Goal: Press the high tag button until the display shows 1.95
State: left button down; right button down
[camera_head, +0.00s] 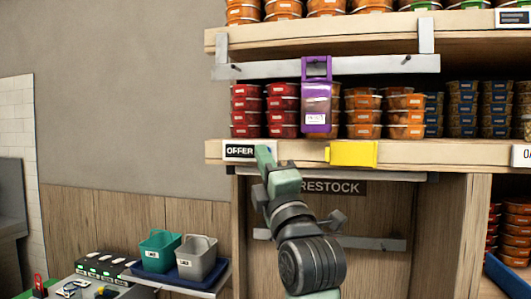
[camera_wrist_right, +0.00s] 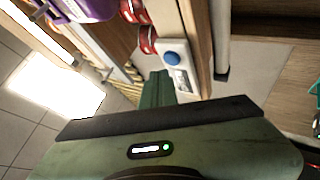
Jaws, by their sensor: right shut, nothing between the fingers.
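A white tag (camera_head: 240,151) reading "OFFER" sits on the front edge of the middle shelf in the head view. In the right wrist view a pale tag unit (camera_wrist_right: 182,80) on a shelf edge carries a round blue button (camera_wrist_right: 171,57); its small display marks are too small to read. My right gripper (camera_head: 263,152) is shut and empty, just in front of the shelf edge at the right end of the OFFER tag. In the right wrist view its closed fingers (camera_wrist_right: 156,86) point up beside the tag unit, close below the blue button; contact cannot be told. My left gripper is not in view.
A purple holder (camera_head: 317,105) stands among red and orange tubs above the shelf edge. A yellow tag (camera_head: 351,153) is to the right, and a RESTOCK sign (camera_head: 340,188) hangs below. Green and grey baskets (camera_head: 158,250) stand at lower left. The wall at left is clear.

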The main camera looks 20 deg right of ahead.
jog(key=shift+w, duration=0.1)
jog(key=shift+w+d, duration=0.25)
jog(key=shift+d, duration=0.05)
jog(key=shift+w+d+p, duration=0.2)
jog(key=shift+w+p, duration=0.15)
dwell(0.8)
jog(key=shift+s+a, duration=0.1)
jog(key=shift+s, duration=0.05)
jog(key=shift+s+a, duration=0.35)
jog(key=shift+s, duration=0.2)
dwell(0.3)
jog(key=shift+s+a+p, duration=0.15)
jog(key=shift+s+a, duration=0.55)
jog(key=shift+s, duration=0.35)
jog(key=shift+s+a+p, duration=0.15)
jog(key=shift+s+a, duration=0.55)
jog(key=shift+s, duration=0.3)
jog(key=s+a+p, duration=0.1)
jog(key=s+a, duration=0.2)
jog(key=s, duration=0.2)
jog(key=shift+a, duration=0.2)
